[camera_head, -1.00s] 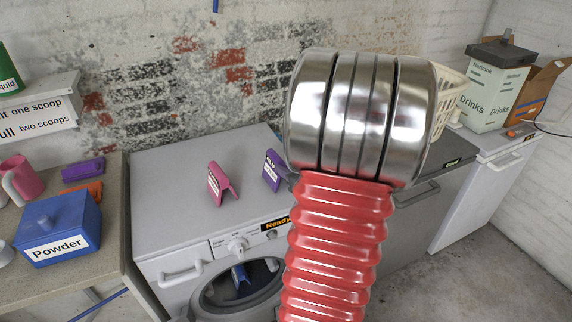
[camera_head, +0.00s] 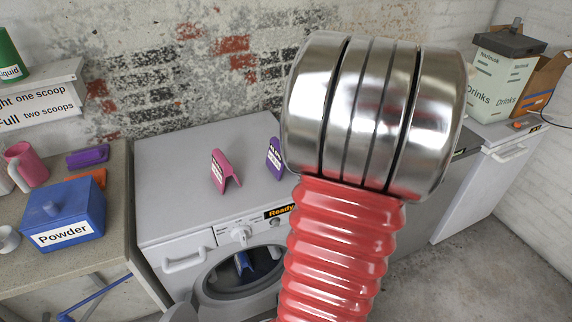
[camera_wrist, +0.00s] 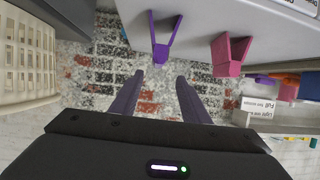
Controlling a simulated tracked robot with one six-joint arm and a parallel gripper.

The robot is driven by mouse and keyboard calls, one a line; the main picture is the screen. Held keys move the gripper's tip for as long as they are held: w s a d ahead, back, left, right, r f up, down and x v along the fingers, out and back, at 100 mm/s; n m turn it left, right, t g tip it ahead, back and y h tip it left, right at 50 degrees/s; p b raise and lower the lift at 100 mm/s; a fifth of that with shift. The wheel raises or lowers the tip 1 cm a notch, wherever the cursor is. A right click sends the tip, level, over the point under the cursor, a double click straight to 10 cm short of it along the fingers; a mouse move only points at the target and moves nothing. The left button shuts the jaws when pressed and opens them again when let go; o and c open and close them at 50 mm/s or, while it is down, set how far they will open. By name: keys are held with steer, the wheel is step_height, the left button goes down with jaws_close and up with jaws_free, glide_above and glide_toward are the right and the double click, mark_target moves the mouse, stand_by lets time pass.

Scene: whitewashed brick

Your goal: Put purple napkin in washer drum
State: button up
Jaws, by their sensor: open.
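The purple napkin (camera_head: 274,157) stands folded like a tent, with a white label, on top of the washer (camera_head: 165,175). My arm partly covers it in the head view. In the wrist view the napkin (camera_wrist: 160,42) is beyond my fingertips, roughly centred between them and apart from them. My gripper (camera_wrist: 160,78) is open and empty; the head view hides it behind the arm. The washer drum (camera_head: 262,262) shows through the round front opening, with something blue inside; my arm hides its right side.
A pink folded napkin (camera_head: 224,172) stands left of the purple one. A counter at left holds a blue powder box (camera_head: 62,215), a pink mug (camera_head: 30,165) and a purple item (camera_head: 88,157). A drinks box (camera_head: 500,80) is at right. The washer top's left part is clear.

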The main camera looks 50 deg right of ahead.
steer(key=shift+w, duration=0.15)
steer(key=w+a+r+g, duration=0.1)
steer(key=w+a+r, duration=0.2)
steer(key=a, duration=0.2)
steer(key=w+a+r+n+g, duration=0.1)
steer(key=w+a+r, duration=0.2)
steer(key=a, duration=0.2)
steer(key=w+a+r+g, duration=0.1)
steer(key=w+a+r, duration=0.15)
steer(key=a, duration=0.35)
steer(key=s+a+n+g+y, duration=0.1)
steer(key=s+a+y, duration=0.1)
steer(key=a, duration=0.7)
steer(key=s+a+n+g+y, duration=0.1)
steer(key=s+a+y, duration=0.1)
steer(key=s+a, duration=0.3)
steer(key=s+a+n+g+y, duration=0.1)
steer(key=s+a+n+y, duration=0.1)
steer(key=a, duration=1.1)
steer(key=shift+s+a+g, duration=0.15)
steer(key=shift+s+g, duration=0.15)
steer(key=shift+s, duration=0.45)
steer(key=shift+c, duration=0.5)
